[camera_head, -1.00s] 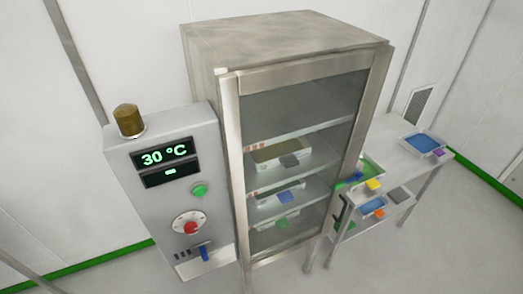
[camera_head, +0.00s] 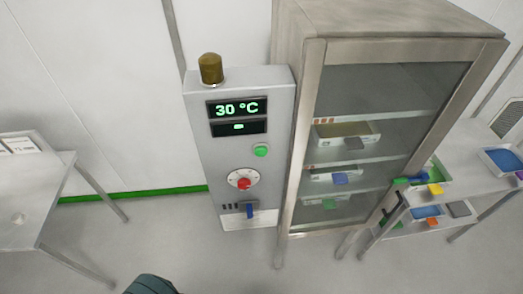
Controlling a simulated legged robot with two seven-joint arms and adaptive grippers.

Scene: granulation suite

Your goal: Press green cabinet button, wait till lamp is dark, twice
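The grey control panel (camera_head: 212,175) stands at the left side of the cabinet (camera_head: 305,110), facing me. The green button (camera_head: 261,151) sits on the panel below the display (camera_head: 238,108), which reads 30 °C. The lamp (camera_head: 210,69) on top of the panel is a dull brown-amber dome and looks unlit. A red knob (camera_head: 243,184) on a white dial and a blue lever (camera_head: 249,210) are below the button. The cabinet's glass door is shut, with several trays on its shelves. Neither of my grippers can be made out in the head view.
A steel table (camera_head: 50,178) with white cards stands at the left. At the right, a steel cart (camera_head: 468,165) holds blue and green trays with coloured pieces. The floor before the panel looks clear. A dark teal rounded shape shows at the bottom edge.

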